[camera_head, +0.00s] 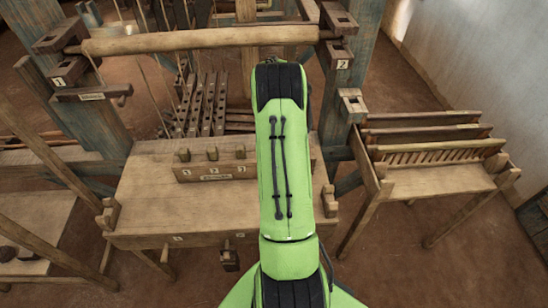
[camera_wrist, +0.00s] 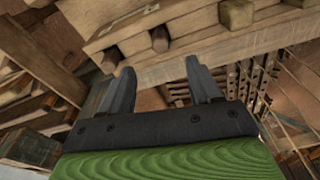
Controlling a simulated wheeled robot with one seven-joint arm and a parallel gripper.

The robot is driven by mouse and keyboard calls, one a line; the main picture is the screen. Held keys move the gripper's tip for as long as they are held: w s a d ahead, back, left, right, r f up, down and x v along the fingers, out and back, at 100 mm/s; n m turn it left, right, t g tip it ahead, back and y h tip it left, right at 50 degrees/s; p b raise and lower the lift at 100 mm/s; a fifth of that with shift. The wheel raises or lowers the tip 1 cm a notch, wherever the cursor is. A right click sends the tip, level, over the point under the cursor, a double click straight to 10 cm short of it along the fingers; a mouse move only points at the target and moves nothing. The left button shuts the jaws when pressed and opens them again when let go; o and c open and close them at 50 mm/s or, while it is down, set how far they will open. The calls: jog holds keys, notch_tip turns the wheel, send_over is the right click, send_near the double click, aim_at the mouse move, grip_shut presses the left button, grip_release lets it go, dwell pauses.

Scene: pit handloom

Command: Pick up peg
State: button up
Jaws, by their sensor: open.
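Three short wooden pegs (camera_head: 183,154) (camera_head: 212,153) (camera_head: 240,151) stand upright in a row in a numbered wooden block (camera_head: 216,171) on the bench. I cannot tell which one is the task's peg. In the wrist view, my gripper (camera_wrist: 160,65) is open, with its two dark fingers apart and nothing between them. Short wooden pieces that look like pegs (camera_wrist: 160,39) stick out of a beam beyond the fingertips, apart from them. In the head view my green arm hides my gripper and the right part of the bench.
The wooden bench (camera_head: 150,200) has bare room left of the block. The loom's thick roller (camera_head: 200,40) spans behind it between posts. A slatted wooden rack (camera_head: 430,180) stands at right, near a pale wall. A low table (camera_head: 30,225) stands at left.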

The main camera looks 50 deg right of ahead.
jog(key=f, duration=0.6)
jog(key=d+f+b, duration=0.1)
jog(key=f, duration=0.3)
jog(key=shift+w+f, duration=0.1)
jog(key=shift+w, duration=0.25)
jog(key=shift+a, duration=0.1)
jog(key=shift+c, duration=0.4)
jog(key=c, duration=1)
jog(key=shift+c, duration=0.2)
notch_tip(320, 180, up, 18)
jog(key=p, duration=0.2)
